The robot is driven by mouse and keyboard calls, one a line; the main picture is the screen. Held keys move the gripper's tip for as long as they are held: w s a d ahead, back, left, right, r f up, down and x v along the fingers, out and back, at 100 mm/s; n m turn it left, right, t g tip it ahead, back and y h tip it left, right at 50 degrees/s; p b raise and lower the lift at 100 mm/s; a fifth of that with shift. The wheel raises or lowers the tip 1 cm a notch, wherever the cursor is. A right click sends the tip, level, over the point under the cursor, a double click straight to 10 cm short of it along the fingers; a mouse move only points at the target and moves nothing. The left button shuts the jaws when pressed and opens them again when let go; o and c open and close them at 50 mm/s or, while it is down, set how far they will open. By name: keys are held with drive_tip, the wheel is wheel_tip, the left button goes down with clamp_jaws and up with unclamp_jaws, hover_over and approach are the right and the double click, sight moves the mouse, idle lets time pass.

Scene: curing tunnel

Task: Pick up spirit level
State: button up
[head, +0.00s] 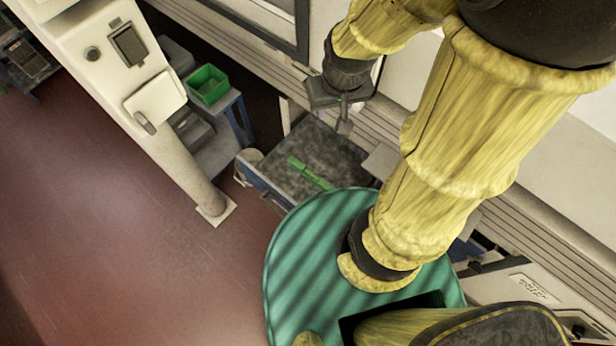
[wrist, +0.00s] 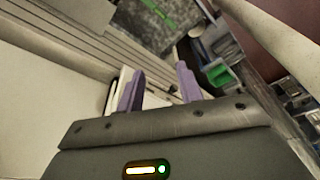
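The spirit level is a thin green bar (head: 310,173) lying flat on a dark grey mottled tabletop (head: 335,150) in the head view. It also shows in the wrist view (wrist: 158,13), at the top edge. My gripper (head: 343,125) is above the far right part of that table, apart from the level. In the wrist view its two purple fingers (wrist: 160,85) stand well apart with nothing between them. The fingertips are small and partly hidden in the head view.
A green bin (head: 208,84) stands on a blue-legged stand behind the table. A cream column (head: 178,160) with a control panel rises at left. A ribbed wall (head: 290,72) runs behind the table. The red floor (head: 110,220) at left is clear.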

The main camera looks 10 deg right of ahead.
drive_tip(key=shift+o, duration=0.4)
drive_tip(key=o, duration=0.3)
drive_tip(key=shift+f, duration=0.15)
drive_tip(key=n+g+b, duration=0.3)
drive_tip(key=n+b, duration=0.4)
drive_tip(key=b, duration=2.6)
hover_over(312, 175)
drive_tip(key=f, duration=4.6)
drive_tip(key=shift+w+d+f, duration=0.15)
drive_tip(key=shift+d+f, duration=0.1)
drive_tip(key=shift+d, duration=0.1)
drive_tip(key=shift+f, duration=0.1)
wheel_tip(312, 175, down, 12)
drive_tip(key=b, duration=0.4)
drive_tip(key=shift+b, duration=0.4)
drive_tip(key=shift+f, duration=0.1)
drive_tip(key=shift+a+f+b, duration=0.2)
drive_tip(key=shift+f+b, duration=0.5)
drive_tip(key=shift+f, duration=0.55)
drive_tip(key=shift+a+f+b, duration=0.15)
drive_tip(key=shift+f+b, duration=0.55)
drive_tip(key=shift+f, duration=0.55)
